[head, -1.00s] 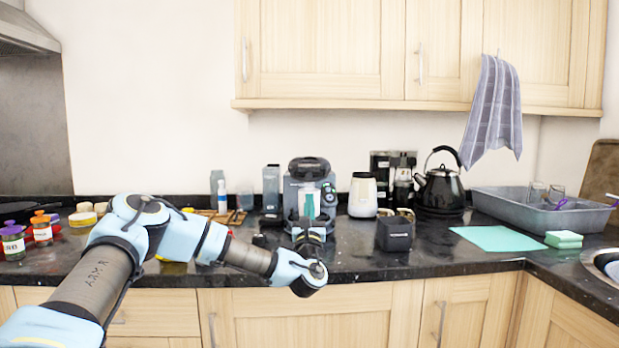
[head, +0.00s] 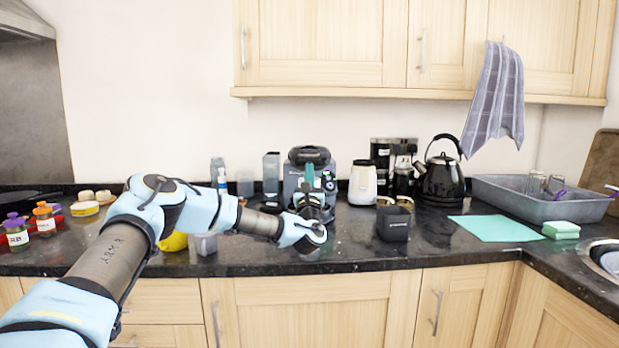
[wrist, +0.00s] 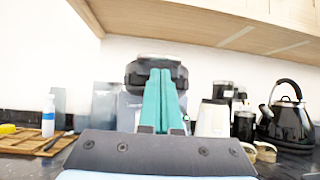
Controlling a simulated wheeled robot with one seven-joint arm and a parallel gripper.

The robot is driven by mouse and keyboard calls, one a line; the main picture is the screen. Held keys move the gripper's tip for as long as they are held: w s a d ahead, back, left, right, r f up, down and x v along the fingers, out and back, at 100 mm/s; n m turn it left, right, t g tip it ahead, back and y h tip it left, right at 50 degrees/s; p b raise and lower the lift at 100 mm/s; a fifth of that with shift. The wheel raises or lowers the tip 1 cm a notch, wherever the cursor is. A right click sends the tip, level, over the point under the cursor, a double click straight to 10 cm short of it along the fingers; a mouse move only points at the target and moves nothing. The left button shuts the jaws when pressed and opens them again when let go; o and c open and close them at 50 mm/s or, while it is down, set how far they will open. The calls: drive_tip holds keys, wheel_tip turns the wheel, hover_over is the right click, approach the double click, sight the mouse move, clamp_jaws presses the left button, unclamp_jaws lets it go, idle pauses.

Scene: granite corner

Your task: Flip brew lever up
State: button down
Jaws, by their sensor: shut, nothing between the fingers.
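The coffee machine (head: 307,155) is dark grey with a black rounded top and stands on the counter against the wall. In the wrist view its black top (wrist: 150,62) rises just behind my fingertips. My gripper (head: 310,169) is in front of the machine, with its teal fingers pointing up and toward the machine's upper front. In the wrist view the fingers of my gripper (wrist: 160,74) are together with nothing between them. I cannot make out the brew lever; my gripper hides much of the machine's front. Contact with the machine cannot be told.
A cream-coloured appliance (head: 362,183) and a black kettle (head: 441,181) stand right of the machine. A black square container (head: 393,224) is nearer the front edge. A white bottle (wrist: 48,116) is on the left. Wall cupboards (head: 330,45) hang above.

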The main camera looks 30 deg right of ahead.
drive_tip(key=shift+x, duration=0.9)
drive_tip(key=shift+r, duration=0.1)
drive_tip(key=w+d+r+g+y+p, duration=0.1)
drive_tip(key=w+r+g+p, duration=0.1)
drive_tip(key=r, duration=0.6)
drive_tip(key=w+d+r+g+y+p, duration=0.1)
drive_tip(key=w+r+g+y+p, duration=0.1)
drive_tip(key=r, duration=0.5)
drive_tip(key=shift+w+d+r+g+p, duration=0.3)
drive_tip(key=shift+g+p, duration=0.4)
drive_tip(key=shift+p, duration=0.55)
drive_tip(key=shift+s+r, duration=0.1)
drive_tip(key=shift+a, duration=0.1)
